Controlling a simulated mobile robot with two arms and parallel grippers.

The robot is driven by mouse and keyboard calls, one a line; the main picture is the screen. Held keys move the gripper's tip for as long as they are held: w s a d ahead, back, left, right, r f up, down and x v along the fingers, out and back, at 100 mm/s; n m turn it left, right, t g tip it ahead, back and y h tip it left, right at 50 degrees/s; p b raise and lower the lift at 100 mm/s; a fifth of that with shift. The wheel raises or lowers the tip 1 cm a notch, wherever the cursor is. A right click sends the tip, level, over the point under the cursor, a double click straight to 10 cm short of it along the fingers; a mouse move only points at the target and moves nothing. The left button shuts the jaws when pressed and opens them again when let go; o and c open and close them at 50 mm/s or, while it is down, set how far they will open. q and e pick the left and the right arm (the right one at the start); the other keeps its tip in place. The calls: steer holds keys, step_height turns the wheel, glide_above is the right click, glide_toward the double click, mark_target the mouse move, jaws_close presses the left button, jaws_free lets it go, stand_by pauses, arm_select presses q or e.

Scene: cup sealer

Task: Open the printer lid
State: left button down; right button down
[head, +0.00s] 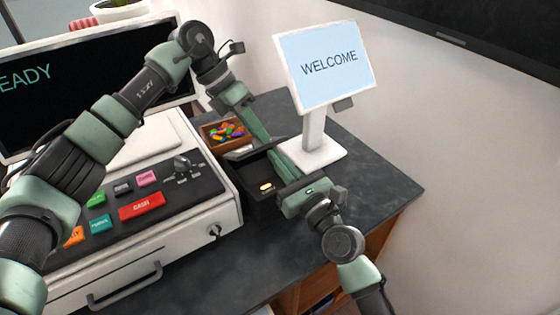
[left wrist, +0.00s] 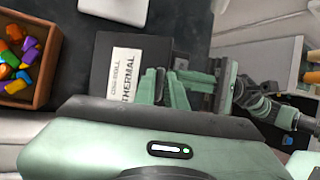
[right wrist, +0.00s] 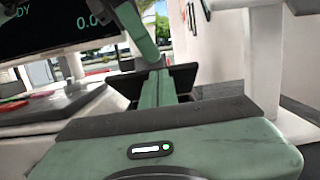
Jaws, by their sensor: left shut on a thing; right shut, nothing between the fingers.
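The black printer (head: 262,196) stands on the dark counter beside the cash register, an orange light on its front. Its dark lid (head: 240,154) looks tilted up at the back; its exact angle is hard to tell. In the right wrist view a dark panel, likely the lid (right wrist: 184,78), stands behind the fingers. In the left wrist view a white label reading THERMAL (left wrist: 125,76) shows on a black surface. My left gripper (head: 264,143) reaches down from behind and is shut at the lid; the contact is hidden. My right gripper (head: 277,164) is shut and empty, its fingers over the printer.
The cash register (head: 130,205) is left of the printer. A wooden box of colourful pieces (head: 224,133) sits behind it. A WELCOME display (head: 328,68) on a white stand (head: 313,153) is close on the right. The counter (head: 385,185) is clear at far right.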

arm_select(q)
steer(key=shift+a+f, duration=0.2)
steer(key=c, duration=1.5)
jaws_free()
steer(key=shift+f, duration=0.1)
steer(key=shift+c, duration=0.2)
steer(key=shift+s+d, duration=0.15)
steer(key=shift+d, duration=0.05)
